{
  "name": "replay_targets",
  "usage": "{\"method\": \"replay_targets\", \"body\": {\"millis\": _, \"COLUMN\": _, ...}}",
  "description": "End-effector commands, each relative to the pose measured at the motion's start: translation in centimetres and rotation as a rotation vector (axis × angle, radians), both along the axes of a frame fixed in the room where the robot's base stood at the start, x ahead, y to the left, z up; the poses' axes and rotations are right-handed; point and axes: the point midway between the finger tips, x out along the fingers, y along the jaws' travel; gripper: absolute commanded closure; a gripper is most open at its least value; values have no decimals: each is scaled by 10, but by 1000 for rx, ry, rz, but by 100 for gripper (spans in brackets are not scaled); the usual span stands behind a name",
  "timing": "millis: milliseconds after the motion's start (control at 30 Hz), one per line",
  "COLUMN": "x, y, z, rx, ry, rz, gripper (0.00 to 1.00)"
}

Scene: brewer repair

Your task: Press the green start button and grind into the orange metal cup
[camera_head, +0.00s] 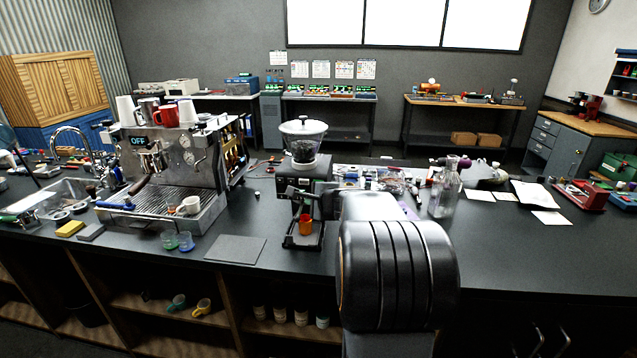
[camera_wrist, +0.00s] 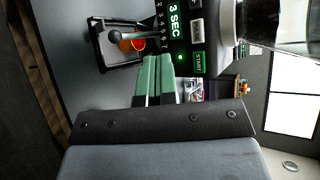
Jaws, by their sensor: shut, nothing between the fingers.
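The grinder (camera_head: 311,170) stands on the dark counter with a clear bean hopper (camera_head: 303,128) on top. Its panel in the wrist view shows a "3 SEC" display (camera_wrist: 175,20) and a lit green START button (camera_wrist: 199,62). The orange metal cup (camera_head: 305,225) sits on the grinder's tray under the outlet; it also shows in the wrist view (camera_wrist: 138,44), partly behind a dark lever with a round knob. My gripper (camera_wrist: 158,60) is shut and empty, its green fingertips close to the panel beside the START button. I cannot tell whether they touch it. My arm hides part of the grinder's right side.
An espresso machine (camera_head: 175,165) reading "OFF" stands left, with cups on top. A grey mat (camera_head: 235,249) lies left of the grinder. Small loose parts and a clear bottle (camera_head: 445,192) are to the right. The counter's front right is clear.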

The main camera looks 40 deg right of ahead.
Motion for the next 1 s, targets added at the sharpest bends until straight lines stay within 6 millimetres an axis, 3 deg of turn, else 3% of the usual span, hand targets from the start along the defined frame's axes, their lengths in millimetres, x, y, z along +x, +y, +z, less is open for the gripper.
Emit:
{"method": "replay_targets", "body": {"millis": 500, "x": 41, "y": -39, "z": 0, "rx": 0, "ry": 1, "rz": 0, "gripper": 100}}
{"method": "replay_targets", "body": {"millis": 1000, "x": 48, "y": -46, "z": 0, "rx": 0, "ry": 0, "rz": 0, "gripper": 100}}
